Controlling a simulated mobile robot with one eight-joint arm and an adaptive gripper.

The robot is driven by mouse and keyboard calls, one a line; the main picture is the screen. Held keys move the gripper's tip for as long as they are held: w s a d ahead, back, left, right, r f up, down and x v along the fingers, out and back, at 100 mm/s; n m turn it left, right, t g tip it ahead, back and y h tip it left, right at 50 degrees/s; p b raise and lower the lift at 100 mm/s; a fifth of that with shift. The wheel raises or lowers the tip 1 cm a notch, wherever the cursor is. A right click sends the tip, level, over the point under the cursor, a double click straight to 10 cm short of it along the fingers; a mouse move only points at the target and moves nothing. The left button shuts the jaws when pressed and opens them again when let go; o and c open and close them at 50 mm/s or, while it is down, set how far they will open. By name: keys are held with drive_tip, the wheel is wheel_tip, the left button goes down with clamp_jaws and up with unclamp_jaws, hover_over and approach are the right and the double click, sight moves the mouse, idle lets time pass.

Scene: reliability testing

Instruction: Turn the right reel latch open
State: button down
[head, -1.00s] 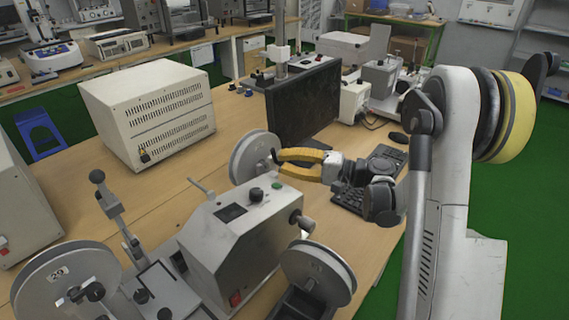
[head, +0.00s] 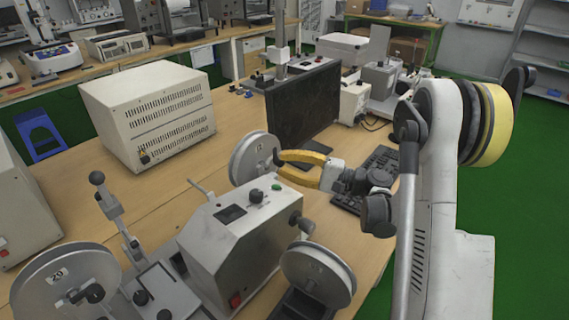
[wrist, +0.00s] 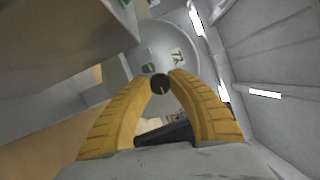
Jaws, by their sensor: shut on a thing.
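The reel (head: 250,160) at the back of the grey machine (head: 235,235) is a pale disc standing upright. It fills the upper middle of the wrist view (wrist: 185,50), with a printed label on its face. The reel latch (wrist: 160,84) is a small dark round knob at the hub with a light line on it. My gripper (head: 278,160) reaches in from the right with yellow fingers. In the wrist view its fingertips (wrist: 162,77) are shut on the latch, one on each side. The latch's turn angle is hard to read.
A second reel (head: 318,275) stands on the near right of the machine, and a large one (head: 65,285) at lower left. A black monitor (head: 303,103) stands close behind my gripper, with a keyboard (head: 380,165) to the right.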

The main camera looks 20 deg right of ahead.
drive_tip(key=c, duration=1.2)
unclamp_jaws()
drive_tip(key=shift+o, duration=0.2)
